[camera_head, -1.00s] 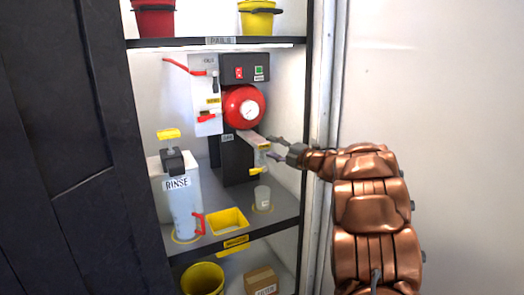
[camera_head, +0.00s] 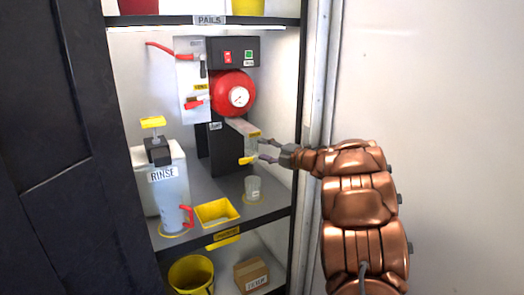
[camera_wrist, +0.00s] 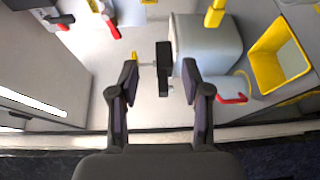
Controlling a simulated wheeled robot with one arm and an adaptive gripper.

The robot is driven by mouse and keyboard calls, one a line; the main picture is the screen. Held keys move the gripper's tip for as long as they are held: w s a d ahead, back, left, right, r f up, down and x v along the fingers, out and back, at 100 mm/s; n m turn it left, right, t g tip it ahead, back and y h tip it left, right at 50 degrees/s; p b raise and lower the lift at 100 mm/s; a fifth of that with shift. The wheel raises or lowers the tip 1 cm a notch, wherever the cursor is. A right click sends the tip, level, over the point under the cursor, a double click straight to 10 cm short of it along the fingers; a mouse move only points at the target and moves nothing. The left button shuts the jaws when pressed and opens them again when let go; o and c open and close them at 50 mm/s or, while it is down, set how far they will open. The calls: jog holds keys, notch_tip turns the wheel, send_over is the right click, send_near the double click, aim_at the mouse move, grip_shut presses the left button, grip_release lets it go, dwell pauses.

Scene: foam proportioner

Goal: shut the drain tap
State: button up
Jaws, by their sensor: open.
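The drain tap appears to be the yellow lever (camera_head: 247,160) at the lower end of the pale outlet under the red round unit. Its label is too small to read. The lever also seems to show at the top edge of the wrist view (camera_wrist: 215,14). My gripper (camera_head: 266,149) is open and empty, just right of the lever and about level with it. In the wrist view the jaws (camera_wrist: 160,75) stand apart with nothing between them. The lever lies outside the jaws there. Contact cannot be made out.
A clear cup (camera_head: 253,188) stands below the outlet. A yellow tray (camera_head: 216,212), a jug with red handle (camera_head: 172,210) and the RINSE container (camera_head: 168,190) share the shelf (camera_head: 265,215). Red levers (camera_head: 194,103) sit up left. The cabinet's right post (camera_head: 302,120) is close to my wrist.

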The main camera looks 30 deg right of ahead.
jog(key=shift+v, duration=0.75)
jog(key=shift+f, duration=0.1)
